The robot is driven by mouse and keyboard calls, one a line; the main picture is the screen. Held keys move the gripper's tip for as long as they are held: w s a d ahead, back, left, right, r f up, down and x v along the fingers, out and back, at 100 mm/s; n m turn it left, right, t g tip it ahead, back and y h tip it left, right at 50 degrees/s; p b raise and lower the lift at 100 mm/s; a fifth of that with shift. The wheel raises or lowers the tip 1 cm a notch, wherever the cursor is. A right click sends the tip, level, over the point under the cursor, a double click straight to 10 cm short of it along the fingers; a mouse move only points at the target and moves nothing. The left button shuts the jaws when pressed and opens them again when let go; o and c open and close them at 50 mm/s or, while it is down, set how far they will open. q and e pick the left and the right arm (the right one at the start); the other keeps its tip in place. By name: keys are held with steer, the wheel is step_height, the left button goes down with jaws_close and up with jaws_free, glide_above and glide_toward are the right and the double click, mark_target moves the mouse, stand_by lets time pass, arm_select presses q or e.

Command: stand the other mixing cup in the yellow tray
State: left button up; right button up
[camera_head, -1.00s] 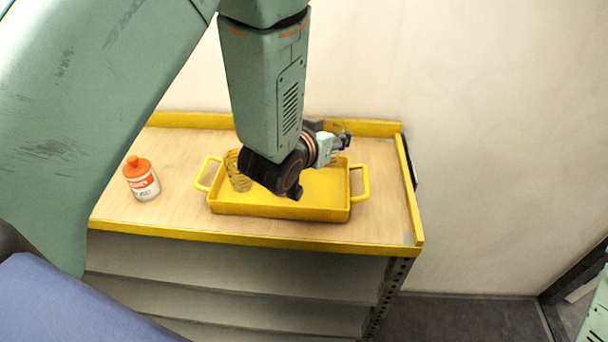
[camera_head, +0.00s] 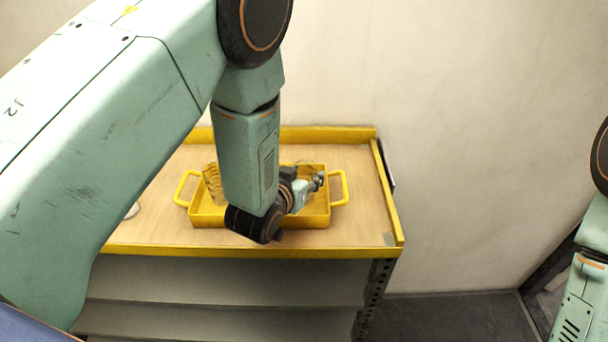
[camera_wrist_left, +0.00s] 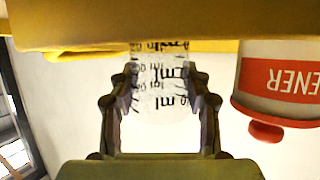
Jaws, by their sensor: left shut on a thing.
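The yellow tray (camera_head: 205,217) lies on the bench top, partly behind my left arm. A clear mixing cup (camera_head: 212,183) stands in its left end, beside my forearm. My left gripper (camera_head: 318,181) is over the right part of the tray. In the left wrist view, its two fingers (camera_wrist_left: 160,72) are shut on another clear mixing cup (camera_wrist_left: 160,97) with black ml marks, seen upside down. In the head view this held cup is too small and see-through to make out well. I cannot tell whether it touches the tray floor. My right gripper is out of view.
The white hardener bottle with a red label shows in the left wrist view (camera_wrist_left: 282,85); my arm hides most of it in the head view. The bench (camera_head: 365,215) has yellow raised edges. Bare top lies right of the tray. A wall stands behind.

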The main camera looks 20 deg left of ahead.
arm_select(q)
steer(key=shift+f, duration=0.2)
steer(key=o, duration=0.8)
steer(key=shift+w+f, duration=0.1)
steer(key=shift+w, duration=0.1)
steer(key=shift+s, duration=0.15)
steer(key=shift+r, duration=0.2)
steer(key=shift+r, duration=0.15)
steer(key=v, duration=1.1)
steer(key=shift+s+a+r+b, duration=0.1)
steer(key=shift+s+r+b, duration=0.05)
steer(key=shift+s+b, duration=0.2)
